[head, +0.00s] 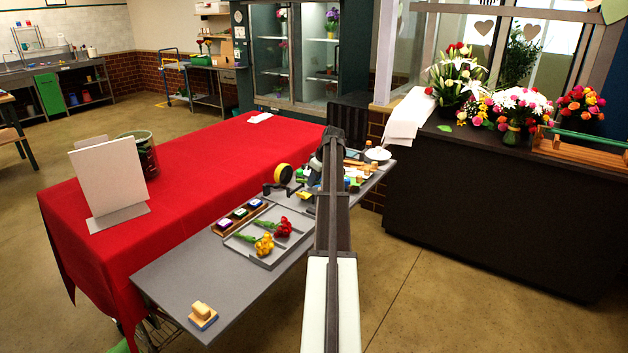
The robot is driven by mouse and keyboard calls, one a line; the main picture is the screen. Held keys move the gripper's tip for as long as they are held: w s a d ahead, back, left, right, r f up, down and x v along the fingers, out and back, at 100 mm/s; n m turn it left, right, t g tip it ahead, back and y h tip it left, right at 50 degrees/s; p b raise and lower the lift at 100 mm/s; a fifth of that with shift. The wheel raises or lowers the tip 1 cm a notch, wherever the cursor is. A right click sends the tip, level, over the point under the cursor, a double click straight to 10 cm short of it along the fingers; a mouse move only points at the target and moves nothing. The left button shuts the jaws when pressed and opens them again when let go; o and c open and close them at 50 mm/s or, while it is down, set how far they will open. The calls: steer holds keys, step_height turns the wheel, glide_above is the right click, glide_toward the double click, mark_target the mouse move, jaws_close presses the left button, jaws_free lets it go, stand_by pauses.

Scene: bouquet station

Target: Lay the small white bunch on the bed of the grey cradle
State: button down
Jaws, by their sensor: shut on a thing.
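A grey tray (237,242) with low walls and a divider lies on the grey bench, left of my arm. A yellow bunch (264,244) and a red bunch (284,227) with green stems lie in it. I cannot tell whether this tray is the grey cradle, and no other cradle stands out. I make out no small white bunch. My arm rises through the middle of the head view. The jaws are hidden behind it, so what they hold does not show.
A wooden holder (241,214) with small pads and a yellow tape roll (283,176) are beside the tray. A wooden stamp (202,315) stands at the near end. A white dish (378,154) and clutter crowd the far end. The red-covered table (215,150) adjoins the bench.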

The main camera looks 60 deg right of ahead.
steer(key=shift+f, duration=0.2)
stand_by(0.6)
steer(key=c, duration=0.9)
jaws_free()
steer(key=shift+o, duration=0.5)
steer(key=o, duration=0.3)
steer(key=shift+r, duration=3.5)
